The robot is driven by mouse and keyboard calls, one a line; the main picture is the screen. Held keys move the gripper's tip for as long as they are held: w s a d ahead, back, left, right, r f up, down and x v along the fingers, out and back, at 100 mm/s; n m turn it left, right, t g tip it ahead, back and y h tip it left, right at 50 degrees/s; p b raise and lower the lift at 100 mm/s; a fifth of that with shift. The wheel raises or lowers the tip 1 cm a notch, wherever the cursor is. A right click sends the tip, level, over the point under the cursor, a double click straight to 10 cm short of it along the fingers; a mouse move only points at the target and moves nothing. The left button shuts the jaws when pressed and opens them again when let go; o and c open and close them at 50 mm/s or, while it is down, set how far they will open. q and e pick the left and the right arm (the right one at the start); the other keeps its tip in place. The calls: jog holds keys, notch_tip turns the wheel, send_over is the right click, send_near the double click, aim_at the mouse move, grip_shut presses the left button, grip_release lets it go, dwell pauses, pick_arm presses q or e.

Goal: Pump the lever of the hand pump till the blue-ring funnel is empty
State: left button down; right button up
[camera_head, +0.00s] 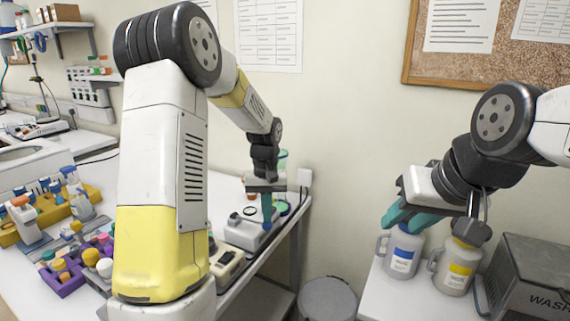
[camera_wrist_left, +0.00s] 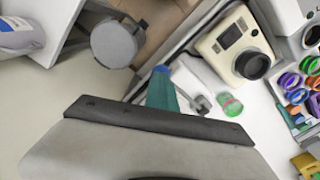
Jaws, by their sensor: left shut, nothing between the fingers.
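My left gripper (camera_head: 267,222) points down at the right end of the bench, its teal fingers shut and empty. A small white device (camera_head: 243,232) with a dark-rimmed round top is just left of the fingertips; it may be the hand pump. In the left wrist view the teal fingers (camera_wrist_left: 160,84) overlap a white body with a grey lever-like part (camera_wrist_left: 201,103) beside it; I cannot tell whether they touch. A clear vessel with blue-green parts (camera_head: 282,207) stands behind the gripper, partly hidden; I cannot make out the blue-ring funnel or its level. My right gripper (camera_head: 402,218) is by the jugs.
A blue-label jug (camera_head: 403,252) and a yellow-label jug (camera_head: 456,268) stand beside a grey washer (camera_head: 530,280) on the right. A round grey bin (camera_head: 328,299) stands between the tables. A cream instrument (camera_head: 227,262) and purple racks (camera_head: 65,280) crowd the bench.

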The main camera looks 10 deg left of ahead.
pick_arm(q)
jog(key=shift+f, duration=0.45)
jog(key=shift+r, duration=0.1)
notch_tip(320, 180, up, 8)
jog(key=a, duration=0.1)
jog(key=shift+w+a, duration=0.35)
jog(key=shift+a, duration=0.05)
jog(key=shift+f, duration=0.25)
dwell(1.4)
